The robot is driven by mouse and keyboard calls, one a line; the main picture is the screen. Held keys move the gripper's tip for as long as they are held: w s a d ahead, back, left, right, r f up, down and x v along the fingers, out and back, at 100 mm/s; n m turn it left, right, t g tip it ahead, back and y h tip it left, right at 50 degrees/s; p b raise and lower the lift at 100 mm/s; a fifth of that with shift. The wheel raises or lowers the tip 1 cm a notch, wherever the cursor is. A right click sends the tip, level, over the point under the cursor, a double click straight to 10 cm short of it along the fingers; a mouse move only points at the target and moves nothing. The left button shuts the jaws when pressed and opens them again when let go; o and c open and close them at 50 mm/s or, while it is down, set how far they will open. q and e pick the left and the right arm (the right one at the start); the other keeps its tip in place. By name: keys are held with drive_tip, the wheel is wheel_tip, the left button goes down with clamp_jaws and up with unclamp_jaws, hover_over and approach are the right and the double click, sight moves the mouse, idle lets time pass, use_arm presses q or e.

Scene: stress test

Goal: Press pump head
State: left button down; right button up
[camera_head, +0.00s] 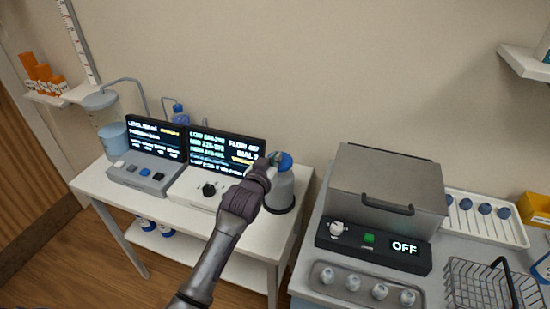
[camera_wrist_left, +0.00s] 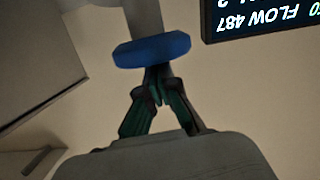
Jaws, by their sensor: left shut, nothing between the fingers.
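The blue pump head (camera_head: 286,160) sits on top of a grey bottle (camera_head: 282,187) at the right end of the white table. It fills the upper middle of the left wrist view (camera_wrist_left: 152,49) as a blue disc. My left gripper (camera_head: 273,159) is at the pump head's left side in the head view. In the left wrist view its fingers (camera_wrist_left: 157,78) are shut and empty, with the tips at the edge of the disc. I cannot tell whether they touch it. My arm hides part of the bottle's left side. My right gripper is not in view.
Two control units with screens (camera_head: 156,137) stand left of the bottle on the white table (camera_head: 92,178). A clear cylinder and a small blue bottle (camera_head: 180,114) are behind. Right, past a gap, a bench holds a grey lidded box (camera_head: 385,180), a wire basket (camera_head: 485,285) and trays.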

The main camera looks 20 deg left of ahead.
use_arm(q)
wheel_tip(320, 180, down, 4)
drive_tip(key=shift+r+b, duration=0.15)
drive_tip(key=shift+b, duration=0.8)
drive_tip(key=shift+s, duration=0.1)
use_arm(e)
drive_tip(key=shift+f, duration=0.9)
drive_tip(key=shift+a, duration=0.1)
use_arm(q)
drive_tip(key=shift+r+p, duration=0.1)
drive_tip(key=shift+p, duration=0.2)
wheel_tip(320, 180, up, 4)
drive_tip(key=p, duration=0.3)
drive_tip(key=shift+a+p, duration=0.15)
drive_tip(key=shift+p, duration=0.15)
drive_tip(key=s+r+b, duration=0.2)
drive_tip(key=s, duration=0.8)
drive_tip(key=shift+a, duration=0.2)
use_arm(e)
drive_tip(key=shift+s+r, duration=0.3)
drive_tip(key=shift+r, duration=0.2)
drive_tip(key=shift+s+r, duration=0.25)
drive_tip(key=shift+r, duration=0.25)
